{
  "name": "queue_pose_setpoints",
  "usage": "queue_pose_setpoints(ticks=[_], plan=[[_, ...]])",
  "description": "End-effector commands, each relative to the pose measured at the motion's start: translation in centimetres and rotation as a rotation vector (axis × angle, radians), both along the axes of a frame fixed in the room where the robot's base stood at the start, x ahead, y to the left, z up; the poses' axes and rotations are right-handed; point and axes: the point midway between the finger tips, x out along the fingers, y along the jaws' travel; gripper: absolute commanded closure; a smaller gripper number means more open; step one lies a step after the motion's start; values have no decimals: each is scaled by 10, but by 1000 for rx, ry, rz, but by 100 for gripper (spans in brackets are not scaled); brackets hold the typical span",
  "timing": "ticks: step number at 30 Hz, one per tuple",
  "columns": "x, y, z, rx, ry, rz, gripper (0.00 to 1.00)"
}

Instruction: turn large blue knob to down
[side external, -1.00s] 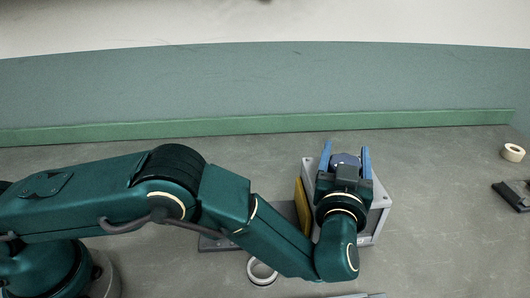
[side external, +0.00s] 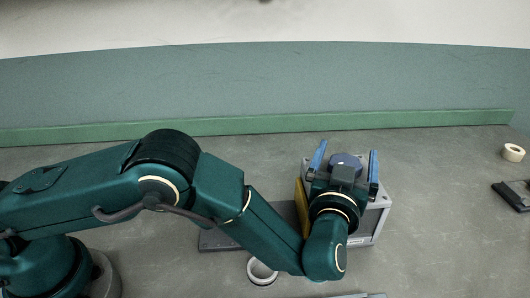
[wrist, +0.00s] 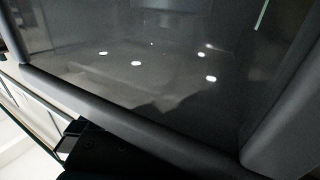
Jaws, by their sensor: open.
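The large blue knob (side external: 345,160) shows in the side view on the far side of a grey box-shaped machine (side external: 375,222). My gripper (side external: 346,160) is over the machine, with one blue finger to the left of the knob and the other to its right. The fingers are open and stand apart from the knob. My wrist hides the knob's lower part and much of the machine, so which way the knob points cannot be told. The wrist view shows a dark glossy panel with a thick grey frame (wrist: 130,118) up close; the knob is not seen there.
A yellow-brown plate (side external: 301,208) stands at the machine's left side over a dark base (side external: 218,241). A white ring (side external: 261,272) lies in front, below my forearm. A tape roll (side external: 513,152) and a dark flat object (side external: 514,195) lie at the right. The table behind is clear.

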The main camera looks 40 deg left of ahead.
Motion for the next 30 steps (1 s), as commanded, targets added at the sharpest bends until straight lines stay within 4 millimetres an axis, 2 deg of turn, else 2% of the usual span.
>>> queue_pose_setpoints(ticks=[10,23,26,30], plan=[[-41,-15,0,-1,1,-4,1],[-46,-16,2,-2,-1,0,1],[-46,-16,11,-3,-2,0,1],[-46,-16,40,-9,-5,0,1]])
